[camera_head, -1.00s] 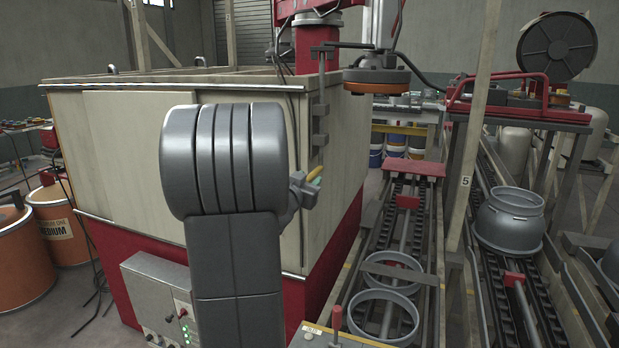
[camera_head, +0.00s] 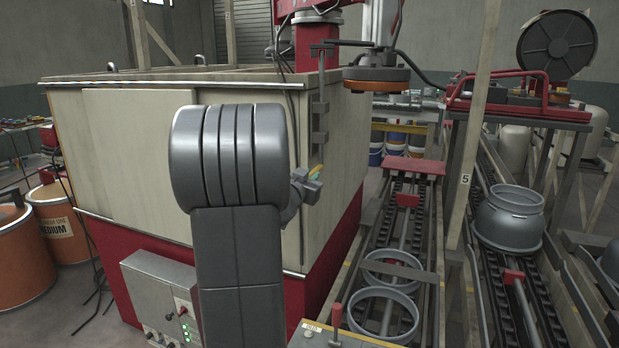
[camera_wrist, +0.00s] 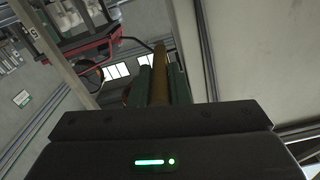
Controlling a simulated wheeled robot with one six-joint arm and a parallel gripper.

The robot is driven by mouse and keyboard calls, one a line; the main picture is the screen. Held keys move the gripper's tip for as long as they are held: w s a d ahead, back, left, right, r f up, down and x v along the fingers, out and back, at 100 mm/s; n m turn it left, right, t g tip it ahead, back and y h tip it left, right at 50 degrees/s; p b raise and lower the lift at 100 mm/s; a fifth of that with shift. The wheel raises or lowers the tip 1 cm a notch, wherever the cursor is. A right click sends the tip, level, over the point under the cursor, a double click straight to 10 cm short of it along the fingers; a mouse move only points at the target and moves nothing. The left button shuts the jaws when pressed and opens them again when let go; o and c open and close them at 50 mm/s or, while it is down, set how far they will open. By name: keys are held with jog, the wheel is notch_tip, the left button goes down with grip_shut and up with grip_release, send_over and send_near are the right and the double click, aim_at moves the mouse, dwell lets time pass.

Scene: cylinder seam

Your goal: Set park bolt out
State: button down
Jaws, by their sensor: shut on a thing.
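A thin upright grey rod in brackets (camera_head: 319,125) runs down the near corner of the pale-walled tank; it looks like the park bolt. My gripper (camera_head: 314,174) is at its lower end, partly hidden by my own arm. In the wrist view my gripper (camera_wrist: 160,88) has its green fingers closed on both sides of a brown round bar (camera_wrist: 160,73), which looks like the bolt's handle. How the bar joins the rod is hidden. Whether the bolt is in or out cannot be told.
The tank wall (camera_head: 140,125) stands close beside my arm. A wooden post (camera_head: 470,150) and conveyors with grey rings (camera_head: 385,312) and a grey vessel (camera_head: 508,215) stand to the right.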

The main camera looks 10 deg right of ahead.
notch_tip(320, 180, down, 7)
jog(key=b, duration=0.4)
jog(key=shift+f, duration=0.15)
jog(key=c, duration=1.4)
grip_release()
jog(key=shift+o, duration=0.2)
jog(key=shift+s+a, duration=0.1)
jog(key=v, duration=1.3)
jog(key=shift+s+a, duration=0.2)
jog(key=shift+s, duration=0.05)
